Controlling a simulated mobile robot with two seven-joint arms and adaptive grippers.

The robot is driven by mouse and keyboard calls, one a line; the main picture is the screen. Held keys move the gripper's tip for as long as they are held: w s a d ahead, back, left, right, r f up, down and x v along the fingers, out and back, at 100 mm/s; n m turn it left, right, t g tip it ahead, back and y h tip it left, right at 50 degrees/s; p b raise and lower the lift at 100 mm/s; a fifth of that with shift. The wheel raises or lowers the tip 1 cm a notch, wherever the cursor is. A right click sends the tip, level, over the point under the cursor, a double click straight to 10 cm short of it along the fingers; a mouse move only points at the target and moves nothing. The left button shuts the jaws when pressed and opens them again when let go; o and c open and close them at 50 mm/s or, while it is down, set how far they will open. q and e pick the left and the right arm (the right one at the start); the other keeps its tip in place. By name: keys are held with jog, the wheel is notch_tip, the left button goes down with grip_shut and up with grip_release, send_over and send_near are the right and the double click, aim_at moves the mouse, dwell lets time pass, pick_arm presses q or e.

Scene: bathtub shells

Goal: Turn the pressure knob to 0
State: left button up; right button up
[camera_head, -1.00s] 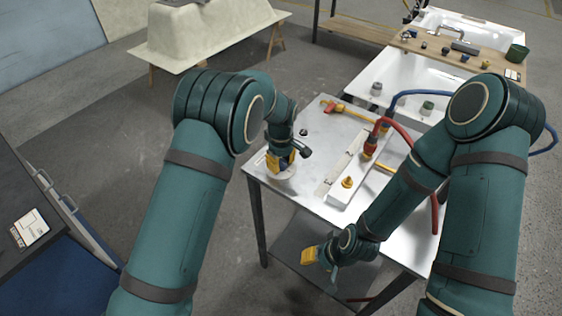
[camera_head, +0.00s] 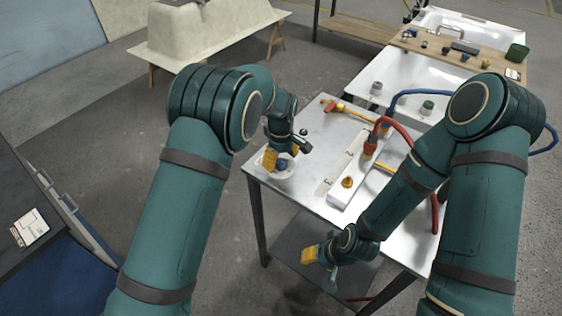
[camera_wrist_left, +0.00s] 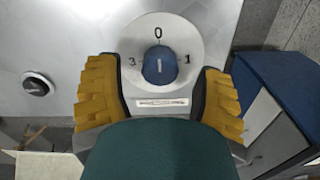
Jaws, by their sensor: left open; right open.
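The blue pressure knob (camera_wrist_left: 159,66) sits on a round white dial (camera_wrist_left: 188,36) marked 0 at the top, 3 at the left and 1 at the right. A short white line on the knob stands upright, in line with the 0; I cannot tell which end is its pointer. In the head view the knob (camera_head: 283,163) shows at the table's left corner. My left gripper (camera_wrist_left: 160,92) is open, its yellow fingers on either side of the knob's near side, with gaps. It also shows in the head view (camera_head: 274,158). My right gripper (camera_head: 310,256) is open, low by the table's front edge.
The metal table (camera_head: 315,205) carries a white block (camera_head: 343,192) with a brass fitting, and a red hose (camera_head: 400,127) and yellow-handled pipe behind. A dark round button (camera_wrist_left: 38,84) lies left of the dial. White tubs (camera_head: 405,75) stand beyond.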

aim_at(281, 162)
pick_arm(q)
notch_tip(281, 162, up, 10)
jog(key=shift+r, duration=0.25)
jog(key=shift+s, duration=0.1)
dwell(0.5)
